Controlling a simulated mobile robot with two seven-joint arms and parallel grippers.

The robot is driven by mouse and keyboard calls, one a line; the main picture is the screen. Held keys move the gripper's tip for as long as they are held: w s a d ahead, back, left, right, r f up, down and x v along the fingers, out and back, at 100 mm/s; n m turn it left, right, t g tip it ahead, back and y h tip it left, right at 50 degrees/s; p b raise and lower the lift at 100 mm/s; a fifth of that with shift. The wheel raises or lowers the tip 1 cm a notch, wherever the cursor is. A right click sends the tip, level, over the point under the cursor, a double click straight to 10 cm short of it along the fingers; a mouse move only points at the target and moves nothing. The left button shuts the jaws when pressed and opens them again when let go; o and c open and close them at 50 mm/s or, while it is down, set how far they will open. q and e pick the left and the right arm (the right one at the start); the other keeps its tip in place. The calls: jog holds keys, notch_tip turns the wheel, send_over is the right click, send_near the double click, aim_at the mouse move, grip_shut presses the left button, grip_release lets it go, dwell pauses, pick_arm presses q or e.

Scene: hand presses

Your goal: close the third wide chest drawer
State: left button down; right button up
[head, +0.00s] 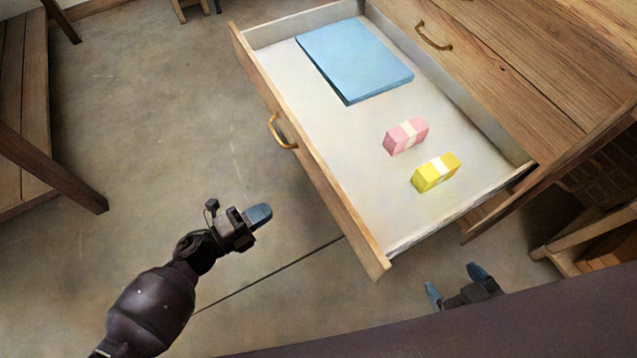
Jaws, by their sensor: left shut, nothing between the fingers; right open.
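A wide wooden chest drawer (312,170) is pulled far out of the chest (500,55). Its front panel has a brass handle (281,132) and faces left in the head view. Inside lie a flat blue folder or book (355,60), a pink block with a pale band (406,136) and a yellow block with a white band (435,173). My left gripper (259,215) is shut and empty, apart from the drawer front on its outer side. My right gripper (455,283) is open and empty, below the drawer's near corner, partly hidden by a dark part of my body.
Another drawer front with a brass handle (434,38) shows on the chest and looks shut. Wooden furniture (60,170) stands at the left edge, and a wooden frame (585,240) at the lower right. The concrete floor (150,110) left of the drawer is clear.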

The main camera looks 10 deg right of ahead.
pick_arm(q)
notch_tip(320, 180, down, 3)
jog(key=m+g, duration=0.2)
jog(key=b, duration=0.3)
send_near(332, 187)
jog(key=shift+h, duration=0.4)
jog(key=x, duration=0.3)
jog(key=f+x, duration=0.1)
jog(key=x, duration=0.2)
jog(key=shift+a+f, duration=0.1)
jog(key=shift+f, duration=0.05)
jog(key=shift+x, duration=0.85)
jog(key=shift+w, duration=0.1)
